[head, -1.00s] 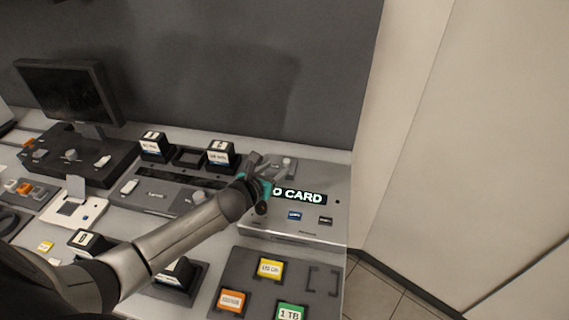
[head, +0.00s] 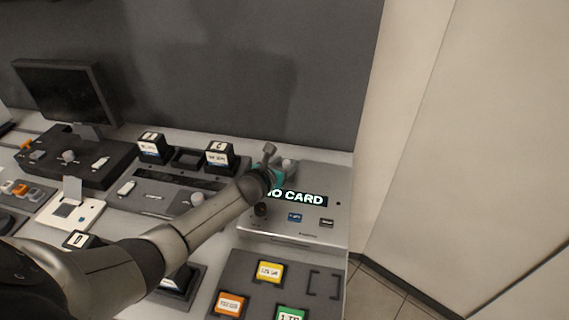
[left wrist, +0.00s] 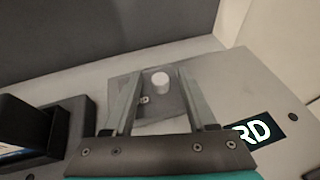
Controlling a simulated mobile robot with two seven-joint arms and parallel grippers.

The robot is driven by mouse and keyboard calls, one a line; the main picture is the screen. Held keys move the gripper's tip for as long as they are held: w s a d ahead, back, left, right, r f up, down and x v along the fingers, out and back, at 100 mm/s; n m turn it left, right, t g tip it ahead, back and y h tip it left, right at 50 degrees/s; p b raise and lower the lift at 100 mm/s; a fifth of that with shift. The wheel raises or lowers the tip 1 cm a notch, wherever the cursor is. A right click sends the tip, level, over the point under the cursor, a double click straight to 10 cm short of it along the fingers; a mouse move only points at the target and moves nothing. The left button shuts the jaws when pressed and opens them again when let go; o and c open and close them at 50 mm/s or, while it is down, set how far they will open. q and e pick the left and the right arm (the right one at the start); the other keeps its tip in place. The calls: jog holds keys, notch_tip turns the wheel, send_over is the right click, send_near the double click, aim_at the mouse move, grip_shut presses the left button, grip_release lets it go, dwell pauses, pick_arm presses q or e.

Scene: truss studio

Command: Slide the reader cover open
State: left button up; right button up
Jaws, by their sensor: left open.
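The card reader (head: 270,226) is a silver box at the right end of the desk, with a lit display (head: 303,198) ending in "O CARD". A grey sliding cover with a pale round knob (head: 289,163) lies at its back left, mostly hidden by my gripper in the head view. In the left wrist view the cover (left wrist: 168,105) shows as a darker grey plate, with the white knob (left wrist: 160,81) standing on it. My left gripper (head: 277,156) is over the cover. Its open fingers (left wrist: 158,77) stand on either side of the knob, with gaps visible. My right gripper is not in view.
Left of the reader are a black box with a white label (head: 219,155) and a grey console (head: 150,190). A tray (head: 240,266) with coloured cards lies in front. A dark wall (head: 320,90) rises behind. My left arm crosses the desk.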

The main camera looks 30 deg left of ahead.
pick_arm(q)
grip_shut()
dwell(1.3)
